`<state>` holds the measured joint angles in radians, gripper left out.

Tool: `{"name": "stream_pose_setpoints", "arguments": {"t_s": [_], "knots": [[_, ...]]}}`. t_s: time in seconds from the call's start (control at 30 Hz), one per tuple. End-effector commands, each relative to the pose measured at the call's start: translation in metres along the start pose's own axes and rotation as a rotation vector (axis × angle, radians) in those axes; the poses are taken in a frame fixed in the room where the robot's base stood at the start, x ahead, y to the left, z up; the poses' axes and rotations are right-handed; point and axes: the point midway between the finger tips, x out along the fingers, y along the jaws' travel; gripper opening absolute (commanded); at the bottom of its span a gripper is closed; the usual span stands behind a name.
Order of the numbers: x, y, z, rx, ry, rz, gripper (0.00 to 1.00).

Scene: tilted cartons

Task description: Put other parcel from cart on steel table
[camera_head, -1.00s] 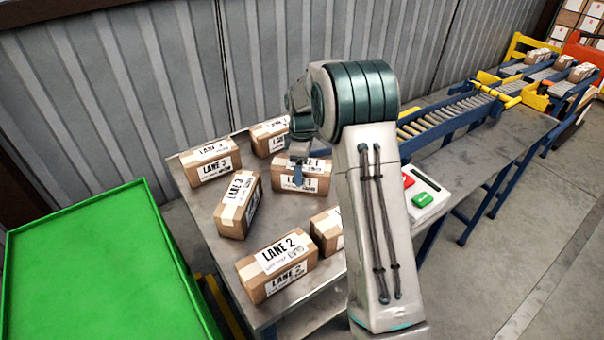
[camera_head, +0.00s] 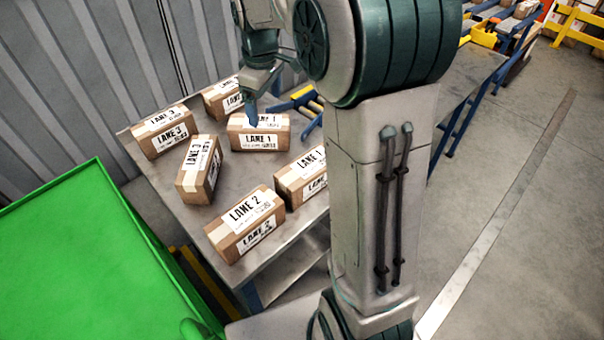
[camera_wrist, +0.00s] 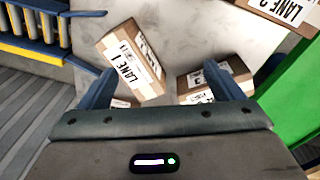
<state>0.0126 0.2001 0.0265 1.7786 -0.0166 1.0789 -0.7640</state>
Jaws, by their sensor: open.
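The steel table (camera_head: 238,172) carries several brown cartons with white lane labels. A LANE 2 parcel (camera_head: 245,224) is at the front, with a LANE 1 parcel (camera_head: 303,178) to its right. Another LANE 1 parcel (camera_head: 258,133) stands behind them. Two LANE 3 parcels (camera_head: 163,131) (camera_head: 199,170) are at the left, and one more carton (camera_head: 224,99) is at the back. My gripper (camera_head: 252,108) appears over the rear LANE 1 parcel; contact cannot be told. In the wrist view my gripper (camera_wrist: 168,84) is open, with nothing held. Nothing clearly identifiable as a cart shows.
A green-topped container or platform (camera_head: 85,250) stands left of the table; no parcel shows on its visible part. A roller conveyor with blue and yellow framing (camera_wrist: 38,32) lies beyond the table. A corrugated wall (camera_head: 60,80) is close behind. Open floor (camera_head: 520,240) is at the right.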

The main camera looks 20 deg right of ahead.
Motion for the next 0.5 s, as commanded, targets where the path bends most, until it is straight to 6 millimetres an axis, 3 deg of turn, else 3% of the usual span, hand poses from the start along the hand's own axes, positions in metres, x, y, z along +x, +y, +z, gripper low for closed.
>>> {"name": "stream_pose_setpoints", "arguments": {"t_s": [0.2,0.5], "knots": [[-0.022,-0.049,0.051,0.235,0.042,0.035,0.87],[-0.023,-0.116,0.12,0.557,0.108,0.059,0.87]]}}
